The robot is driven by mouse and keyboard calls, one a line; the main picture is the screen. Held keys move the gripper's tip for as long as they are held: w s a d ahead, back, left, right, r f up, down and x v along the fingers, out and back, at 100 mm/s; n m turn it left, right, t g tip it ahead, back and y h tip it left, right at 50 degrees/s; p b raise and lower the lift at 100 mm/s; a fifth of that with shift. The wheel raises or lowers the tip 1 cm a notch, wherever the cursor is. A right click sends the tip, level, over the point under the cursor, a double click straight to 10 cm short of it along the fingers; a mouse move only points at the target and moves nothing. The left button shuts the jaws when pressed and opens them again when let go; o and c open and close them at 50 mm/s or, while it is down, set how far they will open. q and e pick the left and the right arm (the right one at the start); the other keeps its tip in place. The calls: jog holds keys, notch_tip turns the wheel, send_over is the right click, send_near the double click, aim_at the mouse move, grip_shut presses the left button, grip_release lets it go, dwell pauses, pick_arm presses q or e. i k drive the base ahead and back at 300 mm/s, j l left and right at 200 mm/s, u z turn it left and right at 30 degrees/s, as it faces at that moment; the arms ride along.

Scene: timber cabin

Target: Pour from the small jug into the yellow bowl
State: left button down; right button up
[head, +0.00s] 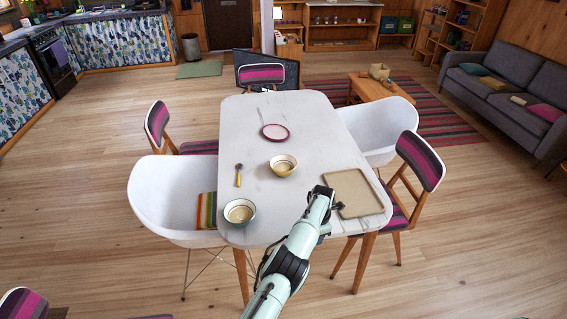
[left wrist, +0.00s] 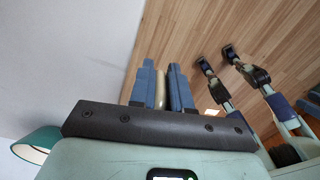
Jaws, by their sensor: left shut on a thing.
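The yellow bowl (head: 283,165), pale yellow with dark bands, stands upright near the middle of the white table (head: 315,130). My left gripper (head: 338,207) is beside the tan tray, right of and nearer than the bowl; the arm mostly hides it. In the left wrist view its blue-grey fingers (left wrist: 161,72) are shut on a narrow cream piece (left wrist: 160,90), apparently part of the small jug. The rest of the jug is hidden, so its tilt and contents cannot be told.
A teal-rimmed bowl (head: 240,211) stands at the near left, with a spoon (head: 238,175) behind it. The tan tray (head: 358,189) lies at the right, a pink plate (head: 275,132) farther back. Chairs surround the table. The tabletop around the yellow bowl is clear.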

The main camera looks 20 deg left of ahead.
aim_at(282, 165)
jog(key=i+j, duration=0.15)
jog(key=i, duration=0.35)
jog(key=i+j, duration=0.15)
jog(key=i, duration=0.3)
jog(key=i+j, duration=0.15)
jog(key=i, duration=0.35)
